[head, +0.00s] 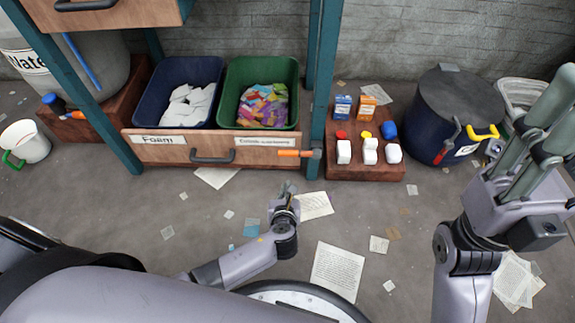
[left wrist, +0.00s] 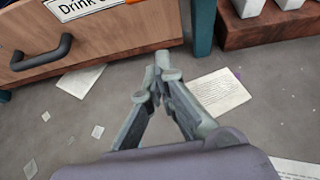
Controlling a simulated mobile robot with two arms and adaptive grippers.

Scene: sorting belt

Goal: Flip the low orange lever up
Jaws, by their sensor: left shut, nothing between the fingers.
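The low orange lever (head: 295,153) lies level at the right end of the wooden drawer front, beside the teal post.
The drawer (head: 190,148) has a dark handle and labels. A blue bin (head: 150,105) and a green bin (head: 237,110) stand above it. The teal post (head: 318,110) is close right of the lever. A wooden block (head: 362,172) carries bottles and boxes. Papers litter the open floor.

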